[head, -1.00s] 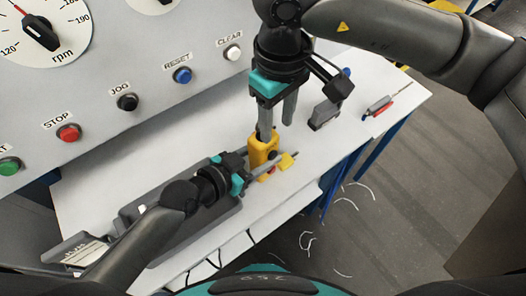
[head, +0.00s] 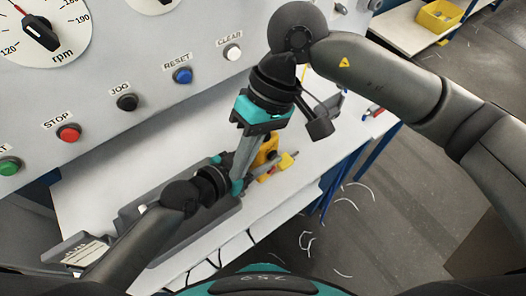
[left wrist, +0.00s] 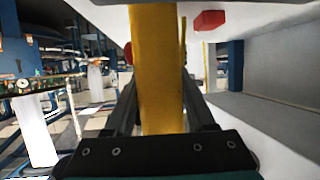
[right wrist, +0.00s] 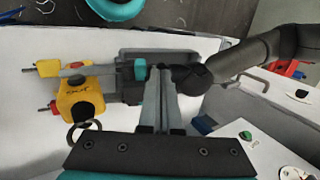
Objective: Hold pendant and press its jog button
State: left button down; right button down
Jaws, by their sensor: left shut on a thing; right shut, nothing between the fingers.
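The yellow pendant (head: 268,150) is held a little above the white table and is partly hidden behind my right gripper in the head view. My left gripper (head: 276,167) is shut on it. The pendant's yellow body (left wrist: 157,70) stands between the left fingers in the left wrist view. In the right wrist view the pendant (right wrist: 80,100) shows dark lettering; its jog button is too small to make out. My right gripper (head: 238,184) is shut and empty. Its fingertips (right wrist: 160,72) appear beside the teal part of my left gripper, to the right of the pendant; contact cannot be told.
The control panel (head: 150,60) with a black JOG button (head: 127,102) and other buttons stands behind the table (head: 285,205). A grey tray (head: 215,218) lies beneath my left arm. A dark ring (right wrist: 84,132) shows beside the pendant.

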jog(key=s+a+r+m+g+y, duration=0.2)
jog(key=s+a+m+g+y, duration=0.25)
jog(key=y, duration=0.25)
jog(key=m+t+y, duration=0.1)
jog(key=m+t, duration=2.1)
jog(key=m, duration=0.9)
send_near(274, 157)
jog(key=shift+n, duration=0.25)
jog(key=shift+x, duration=2.4)
jog(key=shift+w, duration=0.15)
jog(key=shift+x, duration=1.15)
jog(key=shift+v, duration=2.05)
